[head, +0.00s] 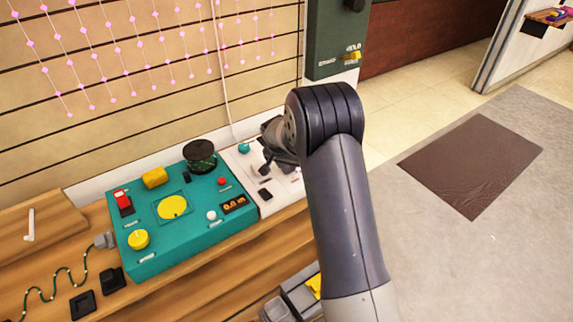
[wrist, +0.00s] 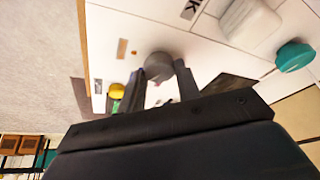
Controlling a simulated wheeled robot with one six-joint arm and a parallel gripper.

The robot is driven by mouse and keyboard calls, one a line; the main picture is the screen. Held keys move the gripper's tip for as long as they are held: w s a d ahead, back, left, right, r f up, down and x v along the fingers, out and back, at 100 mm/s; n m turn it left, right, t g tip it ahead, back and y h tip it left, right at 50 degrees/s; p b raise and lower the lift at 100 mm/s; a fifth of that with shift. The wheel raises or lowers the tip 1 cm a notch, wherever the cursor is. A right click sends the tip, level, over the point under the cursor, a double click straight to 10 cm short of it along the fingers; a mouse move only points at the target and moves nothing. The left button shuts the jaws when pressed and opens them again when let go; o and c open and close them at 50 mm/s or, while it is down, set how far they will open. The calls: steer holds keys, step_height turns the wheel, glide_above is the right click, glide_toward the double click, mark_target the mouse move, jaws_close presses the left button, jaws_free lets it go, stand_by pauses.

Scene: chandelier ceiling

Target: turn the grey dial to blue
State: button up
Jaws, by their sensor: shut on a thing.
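The grey dial (wrist: 160,66) is on a white panel (wrist: 222,62) and shows between my fingertips in the wrist view. My gripper (wrist: 164,80) is shut on the dial, one finger on each side of it. In the head view my gripper (head: 268,162) is low over the white panel (head: 235,158), where my wrist hides most of the dial. I cannot read which mark the dial points to. No blue mark can be made out.
A teal knob (wrist: 295,55), a white rounded block (wrist: 250,22) and a yellow knob (wrist: 116,90) stand near the dial. A teal control box (head: 205,235) with buttons and a black-topped cylinder (head: 199,155) sits left of my gripper. A wall runs behind.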

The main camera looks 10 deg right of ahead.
steer(key=shift+n, duration=0.3)
steer(key=n+y, duration=0.1)
steer(key=n, duration=0.2)
steer(key=shift+d+t+p, duration=0.2)
steer(key=shift+t+p, duration=0.15)
steer(key=shift+t, duration=0.05)
steer(key=n+y, duration=0.1)
steer(key=n, duration=0.1)
steer(key=shift+d+n, duration=0.1)
steer(key=shift+n, duration=0.3)
steer(key=n+y+b, duration=0.1)
steer(key=n+b, duration=0.1)
steer(key=n, duration=0.1)
steer(key=shift+d+f+n+y+b, duration=0.1)
steer(key=shift+n+y+b, duration=0.2)
steer(key=shift+y+b, duration=0.1)
steer(key=shift+n+g+y+b, duration=0.3)
steer(key=shift+n+b, duration=0.4)
steer(key=shift+n, duration=0.1)
steer(key=o, duration=1)
